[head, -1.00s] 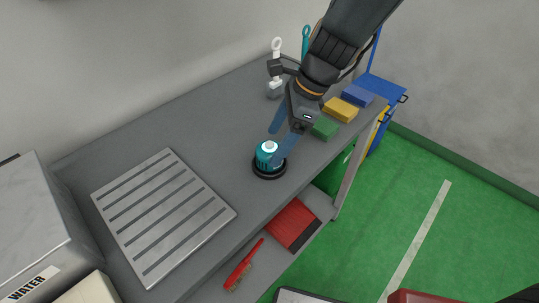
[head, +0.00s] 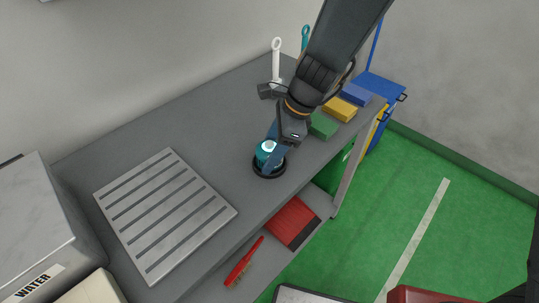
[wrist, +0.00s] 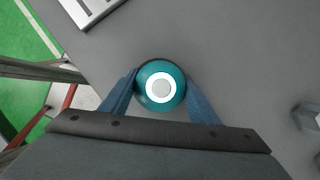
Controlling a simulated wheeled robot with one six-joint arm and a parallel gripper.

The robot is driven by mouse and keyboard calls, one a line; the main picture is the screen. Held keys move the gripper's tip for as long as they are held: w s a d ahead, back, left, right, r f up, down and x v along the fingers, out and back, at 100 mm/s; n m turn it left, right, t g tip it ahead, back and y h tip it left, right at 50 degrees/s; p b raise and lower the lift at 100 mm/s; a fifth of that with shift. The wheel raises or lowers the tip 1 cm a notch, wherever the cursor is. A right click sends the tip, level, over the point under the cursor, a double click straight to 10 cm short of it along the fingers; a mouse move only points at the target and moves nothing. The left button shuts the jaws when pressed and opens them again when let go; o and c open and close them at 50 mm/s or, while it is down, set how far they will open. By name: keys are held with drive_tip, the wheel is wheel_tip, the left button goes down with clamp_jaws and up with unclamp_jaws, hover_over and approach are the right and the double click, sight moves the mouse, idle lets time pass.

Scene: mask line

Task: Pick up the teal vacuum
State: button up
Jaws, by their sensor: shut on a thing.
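The teal vacuum (head: 265,157) is a small round teal body with a white ring on top and a wide black base. It stands upright on the grey bench (head: 207,133), near its front edge. My gripper (head: 270,150) reaches down to it from the upper right, its blue fingers shut on the teal body. In the wrist view the vacuum (wrist: 171,75) sits between the two fingertips (wrist: 160,88), one on each side. The fingers hide part of its side in the head view.
A slotted metal rack (head: 165,215) lies to the left on the bench. Green (head: 323,126), yellow (head: 340,109) and blue (head: 356,94) blocks lie to the right. White (head: 276,62) and teal (head: 304,40) handled tools stand behind my arm. A red dustpan (head: 291,222) and brush (head: 243,262) lie on the lower shelf.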

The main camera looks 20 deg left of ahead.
drive_tip(key=shift+r, duration=0.1)
wheel_tip(320, 180, up, 10)
drive_tip(key=shift+f+b, duration=0.1)
drive_tip(key=shift+b, duration=0.25)
idle(0.3)
drive_tip(key=o, duration=0.4)
drive_tip(key=shift+c, duration=0.6)
drive_tip(key=shift+s, duration=0.1)
